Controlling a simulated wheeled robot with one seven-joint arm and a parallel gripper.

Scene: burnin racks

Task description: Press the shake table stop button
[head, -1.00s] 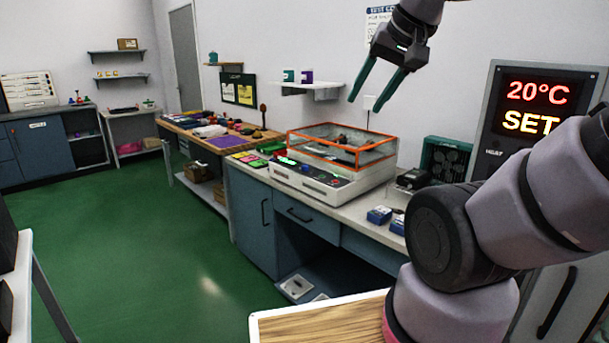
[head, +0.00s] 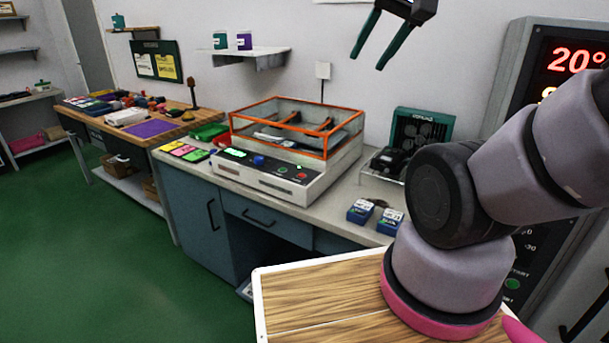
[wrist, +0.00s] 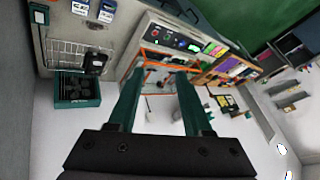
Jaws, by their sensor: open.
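The shake table (head: 312,178) is a white box with an orange-framed clear enclosure (head: 300,120), standing on the grey counter. Its sloped front panel (head: 265,170) carries a lit green display, a blue knob (head: 259,160), a small green button (head: 283,169) and a red button (head: 301,174) at the right end. Button labels are too small to read. My gripper (head: 382,42) is open and empty, high above and right of the shake table, touching nothing. In the wrist view the gripper (wrist: 160,85) is open, with the shake table's panel (wrist: 170,38) beyond the fingers, upside down.
A fan unit (head: 422,128) and a wire stand with a black device (head: 390,160) stand right of the shake table. Blue boxes (head: 361,211) lie on the counter's front. A wall shelf (head: 243,55) hangs behind. The oven panel (head: 565,70) stands right. Green floor (head: 90,260) is open at left.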

